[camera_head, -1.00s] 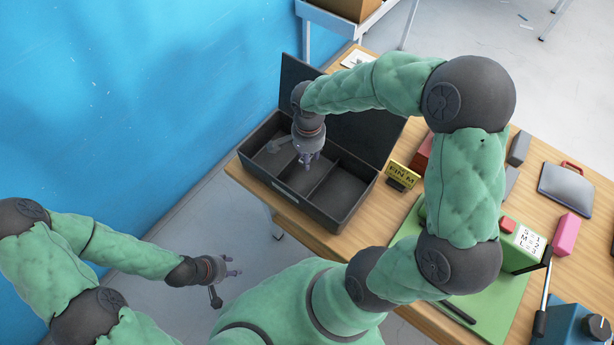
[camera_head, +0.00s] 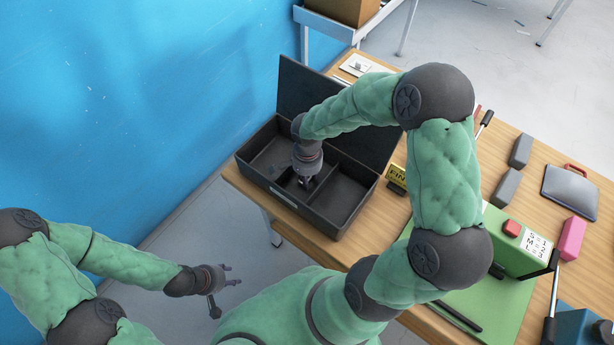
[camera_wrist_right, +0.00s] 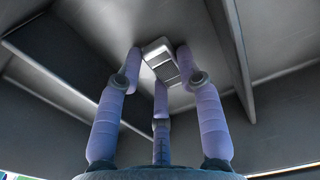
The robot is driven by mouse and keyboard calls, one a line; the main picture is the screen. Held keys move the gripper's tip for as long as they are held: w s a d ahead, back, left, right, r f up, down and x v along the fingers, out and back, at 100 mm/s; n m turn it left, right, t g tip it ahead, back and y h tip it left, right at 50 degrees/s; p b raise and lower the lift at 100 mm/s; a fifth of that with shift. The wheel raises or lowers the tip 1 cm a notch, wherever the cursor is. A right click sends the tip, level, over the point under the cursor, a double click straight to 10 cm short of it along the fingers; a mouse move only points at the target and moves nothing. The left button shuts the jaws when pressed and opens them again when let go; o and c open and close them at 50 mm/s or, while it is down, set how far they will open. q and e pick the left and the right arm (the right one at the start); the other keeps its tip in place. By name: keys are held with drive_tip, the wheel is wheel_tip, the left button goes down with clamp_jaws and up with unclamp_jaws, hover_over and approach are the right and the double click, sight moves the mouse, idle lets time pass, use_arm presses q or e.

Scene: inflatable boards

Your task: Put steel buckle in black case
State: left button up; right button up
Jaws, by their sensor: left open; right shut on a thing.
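The black case (camera_head: 347,228) stands open on the table, its lid (camera_head: 300,82) raised at the back and its inside split by dividers. My right gripper (camera_head: 304,184) reaches down into the middle compartment. In the right wrist view the fingers of my right gripper (camera_wrist_right: 160,72) are closed around the steel buckle (camera_wrist_right: 160,60), a small silver piece with slots, near the compartment floor. Whether the buckle touches the floor I cannot tell. In the head view the buckle is hidden by the gripper. My left gripper (camera_head: 234,275) is open and empty, off the table at the lower left.
A blue wall (camera_head: 120,100) is at the left.

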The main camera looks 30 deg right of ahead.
drive_tip(key=shift+f, duration=0.1)
drive_tip(key=shift+f, duration=0.1)
drive_tip(key=o, duration=1)
drive_tip(key=shift+o, duration=0.2)
drive_tip(key=shift+r, duration=0.2)
wheel_tip(320, 180, up, 12)
drive_tip(key=p, duration=0.3)
